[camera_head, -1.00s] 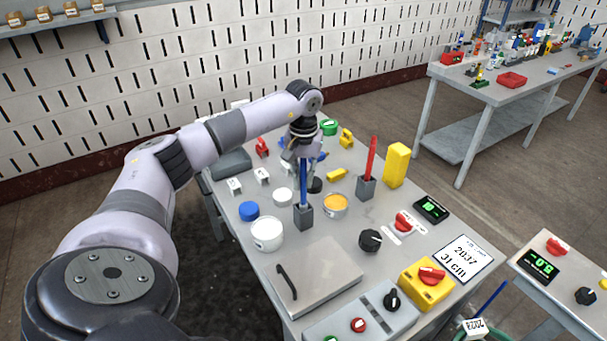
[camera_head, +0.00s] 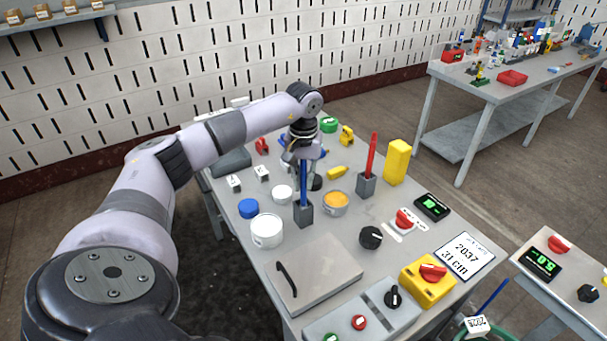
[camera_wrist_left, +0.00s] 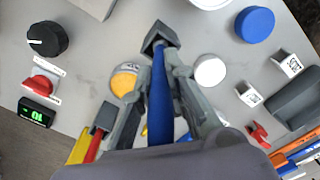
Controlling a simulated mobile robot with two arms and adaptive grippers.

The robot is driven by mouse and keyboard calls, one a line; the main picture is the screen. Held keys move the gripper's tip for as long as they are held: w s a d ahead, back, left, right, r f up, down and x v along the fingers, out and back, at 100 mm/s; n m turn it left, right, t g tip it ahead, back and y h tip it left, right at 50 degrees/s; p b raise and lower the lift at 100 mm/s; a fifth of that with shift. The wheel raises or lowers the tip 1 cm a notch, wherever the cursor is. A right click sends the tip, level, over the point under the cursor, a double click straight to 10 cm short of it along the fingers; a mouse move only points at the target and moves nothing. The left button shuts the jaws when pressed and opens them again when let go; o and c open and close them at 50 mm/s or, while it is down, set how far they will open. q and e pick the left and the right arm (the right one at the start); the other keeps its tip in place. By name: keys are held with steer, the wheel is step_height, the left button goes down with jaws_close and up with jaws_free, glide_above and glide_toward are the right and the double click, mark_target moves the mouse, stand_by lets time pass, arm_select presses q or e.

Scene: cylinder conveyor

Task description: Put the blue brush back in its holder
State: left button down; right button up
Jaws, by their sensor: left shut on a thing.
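The blue brush (camera_head: 304,180) stands close to upright, its lower end at the small dark grey holder (camera_head: 303,213). In the left wrist view the blue handle (camera_wrist_left: 160,100) runs from between my fingers to the holder (camera_wrist_left: 161,36). The brush's lower end appears to be inside the holder, though the opening is hidden. My left gripper (camera_head: 303,158) is above the holder, shut on the brush's upper part; its fingers (camera_wrist_left: 160,76) flank the handle. My right gripper is in neither view.
A red brush (camera_head: 371,152) stands in a similar holder (camera_head: 366,184) to the right. An orange-filled tub (camera_head: 335,203), a white tub (camera_head: 266,231), a white lid (camera_head: 282,192) and a blue lid (camera_head: 248,208) stand close around. A yellow block (camera_head: 397,162) stands further right.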

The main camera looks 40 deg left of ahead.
arm_select(q)
steer(key=shift+f, duration=0.25)
steer(key=c, duration=1.5)
jaws_free()
steer(key=shift+r, duration=0.1)
step_height(320, 180, up, 12)
steer(key=shift+f, duration=0.1)
